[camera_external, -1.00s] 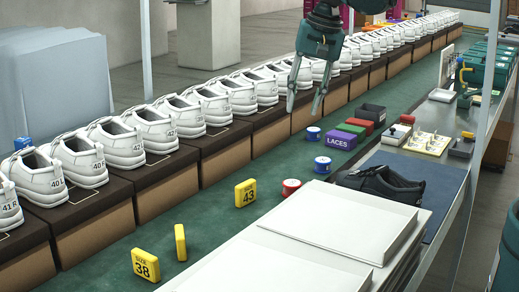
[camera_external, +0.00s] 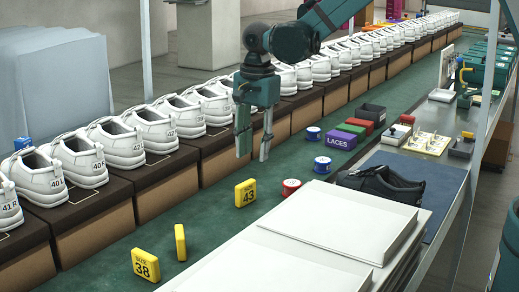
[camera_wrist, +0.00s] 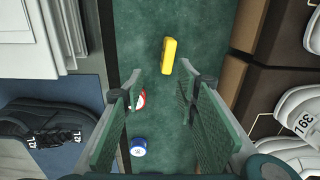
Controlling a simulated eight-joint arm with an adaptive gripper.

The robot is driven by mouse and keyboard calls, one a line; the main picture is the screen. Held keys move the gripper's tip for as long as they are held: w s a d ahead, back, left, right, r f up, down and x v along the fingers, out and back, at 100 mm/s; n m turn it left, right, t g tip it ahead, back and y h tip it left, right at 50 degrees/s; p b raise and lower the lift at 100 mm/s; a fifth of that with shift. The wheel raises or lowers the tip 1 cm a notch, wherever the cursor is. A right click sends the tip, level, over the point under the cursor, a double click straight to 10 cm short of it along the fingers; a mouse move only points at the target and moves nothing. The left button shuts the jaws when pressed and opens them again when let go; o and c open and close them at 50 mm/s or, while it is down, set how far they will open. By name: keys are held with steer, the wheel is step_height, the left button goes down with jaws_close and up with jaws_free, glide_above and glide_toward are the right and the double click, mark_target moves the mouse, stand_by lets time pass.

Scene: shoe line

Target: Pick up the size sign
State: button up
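Several yellow size signs stand on the green bench. One marked 43 (camera_external: 245,193) stands near the middle, one marked 38 (camera_external: 146,265) is at the front left, and a third sign (camera_external: 180,242) beside it is seen edge-on. My gripper (camera_external: 253,150) is open and empty, pointing down above the bench, a little behind the sign marked 43 in the external view. In the wrist view a yellow sign (camera_wrist: 169,55), apparently the 43 one, lies ahead of the open fingertips (camera_wrist: 160,88), seen from above. Its number is hidden there.
A row of white shoes on brown boxes (camera_external: 165,190) lines the left. A red spool (camera_external: 291,187), blue spools (camera_external: 322,163) and a purple LACES box (camera_external: 340,140) stand to the right. White trays (camera_external: 345,220) and a dark shoe (camera_external: 380,184) are at the front right.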

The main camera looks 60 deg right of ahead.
steer(key=m, duration=0.2)
glide_above(246, 183)
steer(key=shift+g, duration=0.3)
step_height(246, 183, down, 5)
steer(key=shift+w+r, duration=0.1)
steer(key=shift+r, duration=0.1)
steer(key=shift+f, duration=0.1)
steer(key=shift+f, duration=1.2)
steer(key=shift+f, duration=0.1)
steer(key=shift+d+f+b, duration=0.1)
steer(key=shift+f+b, duration=0.7)
steer(key=shift+f, duration=1.7)
steer(key=shift+c, duration=0.5)
jaws_close()
